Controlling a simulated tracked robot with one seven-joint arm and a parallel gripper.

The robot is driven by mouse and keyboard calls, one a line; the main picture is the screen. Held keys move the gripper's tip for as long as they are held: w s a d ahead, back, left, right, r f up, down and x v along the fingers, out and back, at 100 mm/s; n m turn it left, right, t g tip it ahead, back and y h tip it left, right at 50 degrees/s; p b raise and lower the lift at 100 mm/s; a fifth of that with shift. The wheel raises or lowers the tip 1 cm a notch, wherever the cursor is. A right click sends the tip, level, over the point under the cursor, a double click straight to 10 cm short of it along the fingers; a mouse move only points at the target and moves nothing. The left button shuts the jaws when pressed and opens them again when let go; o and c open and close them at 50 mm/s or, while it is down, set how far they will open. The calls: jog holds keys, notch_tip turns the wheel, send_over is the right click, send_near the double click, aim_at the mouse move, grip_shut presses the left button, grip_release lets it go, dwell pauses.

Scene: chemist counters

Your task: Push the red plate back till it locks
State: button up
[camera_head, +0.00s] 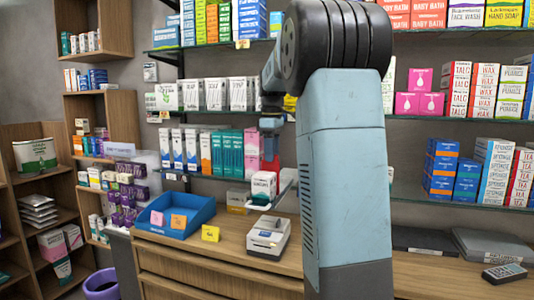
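A narrow red upright piece (271,166), which may be the red plate, shows at the right end of the box row on the middle glass shelf. It is small and partly covered, so its full shape and its lock cannot be made out. My gripper (268,141) is small in the view, at the far end of my arm, pointing down just in front of or above the red piece. I cannot tell whether they touch. Its fingers are too small to tell open from shut. My large blue-grey arm link hides the shelf to the right.
Upright cartons (228,150) fill the shelf to the left. A purple bin (102,284) stands at lower left.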

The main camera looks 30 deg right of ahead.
notch_tip(320, 180, up, 14)
jog(key=shift+f, duration=0.15)
dwell(0.6)
dwell(0.4)
